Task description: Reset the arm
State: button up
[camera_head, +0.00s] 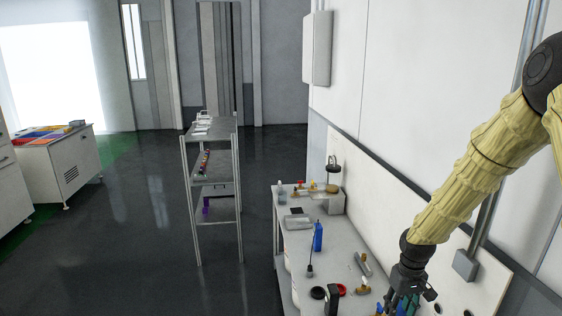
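My arm, in a cream fabric sleeve, reaches in from the right edge and hangs down toward the workbench (335,262) along the wall. My gripper (398,300) is dark and sits at the bottom edge of the view, over the right front part of the bench. Its fingers are small and partly cut off, and a teal-green thing (407,304) shows at them. I cannot tell whether the gripper holds it or is only in front of it.
On the bench are a blue bottle (318,237), a grey cylinder (363,263), a red ring (341,289) and small brass parts. A metal shelf rack (213,183) stands left of it. A white cabinet (62,168) is at far left. Dark floor between them is clear.

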jog(key=s+a+f+m, duration=0.1)
jog(key=s+a+f, duration=0.3)
jog(key=s+f, duration=0.45)
jog(key=s+a+f, duration=0.4)
jog(key=s+f, duration=0.3)
jog(key=f, duration=0.2)
jog(key=s+a+f+m, duration=0.1)
jog(key=s+f, duration=0.3)
jog(key=s, duration=0.7)
jog(key=s+a+f, duration=0.2)
jog(key=s+f, duration=0.2)
jog(key=s, duration=0.8)
notch_tip(320, 180, down, 13)
jog(key=b, duration=1.3)
jog(key=shift+w+d+r, duration=0.2)
jog(key=shift+w, duration=0.1)
